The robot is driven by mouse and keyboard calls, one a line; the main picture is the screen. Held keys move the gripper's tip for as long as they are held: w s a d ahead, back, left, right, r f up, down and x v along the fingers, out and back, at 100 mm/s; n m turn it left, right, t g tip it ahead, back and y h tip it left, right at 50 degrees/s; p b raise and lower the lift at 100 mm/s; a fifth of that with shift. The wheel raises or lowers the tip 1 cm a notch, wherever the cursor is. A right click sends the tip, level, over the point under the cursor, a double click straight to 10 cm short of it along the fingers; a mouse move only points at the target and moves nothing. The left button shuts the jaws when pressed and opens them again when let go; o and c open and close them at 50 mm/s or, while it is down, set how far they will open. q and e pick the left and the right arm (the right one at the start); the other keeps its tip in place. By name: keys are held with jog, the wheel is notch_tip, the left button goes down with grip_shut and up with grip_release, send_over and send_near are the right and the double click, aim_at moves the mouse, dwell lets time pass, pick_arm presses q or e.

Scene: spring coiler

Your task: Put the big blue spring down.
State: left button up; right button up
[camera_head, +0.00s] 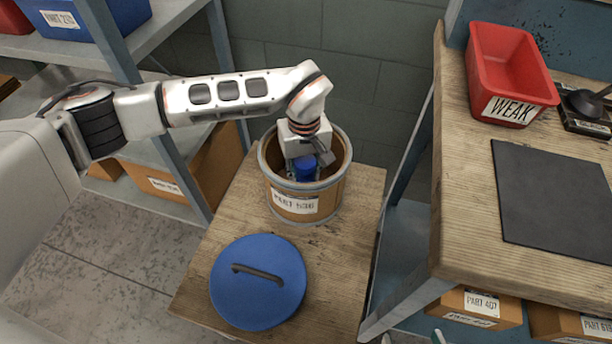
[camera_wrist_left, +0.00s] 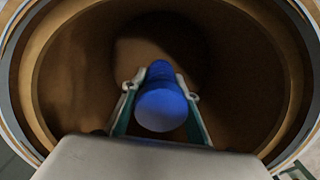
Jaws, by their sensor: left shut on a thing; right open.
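The big blue spring (camera_head: 306,168) is held upright in my left gripper (camera_head: 305,165), inside the mouth of a round brown drum (camera_head: 270,180) with a label reading about "PART 536". In the left wrist view the spring (camera_wrist_left: 162,105) sits between both fingers, which close on it from either side; its coils cannot be made out. The drum's inner wall (camera_wrist_left: 65,80) surrounds it, and the drum's bottom is dark. Whether the spring touches the bottom cannot be told. What look like my right gripper's fingertips (camera_head: 412,339) just show at the bottom edge, apart and empty.
A blue lid (camera_head: 258,297) with a dark handle lies in front of the drum on a wooden stand (camera_head: 345,250). A workbench (camera_head: 455,190) at right carries a red "WEAK" bin (camera_head: 512,60) and a black mat (camera_head: 555,200). Shelves with boxes stand at left.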

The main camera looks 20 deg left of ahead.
aim_at(305, 158)
pick_arm(q)
jog(key=shift+f, duration=0.4)
grip_shut()
jog(key=shift+f, duration=0.1)
pick_arm(e)
jog(key=shift+w+a+r, duration=0.3)
jog(key=shift+w+r, duration=0.2)
jog(key=shift+r, duration=0.3)
pick_arm(q)
jog(key=o, duration=1.2)
grip_release()
jog(key=shift+f, duration=0.1)
pick_arm(e)
jog(key=shift+s+d+f, duration=0.15)
jog(key=shift+s+f, duration=0.3)
jog(key=shift+f, duration=0.1)
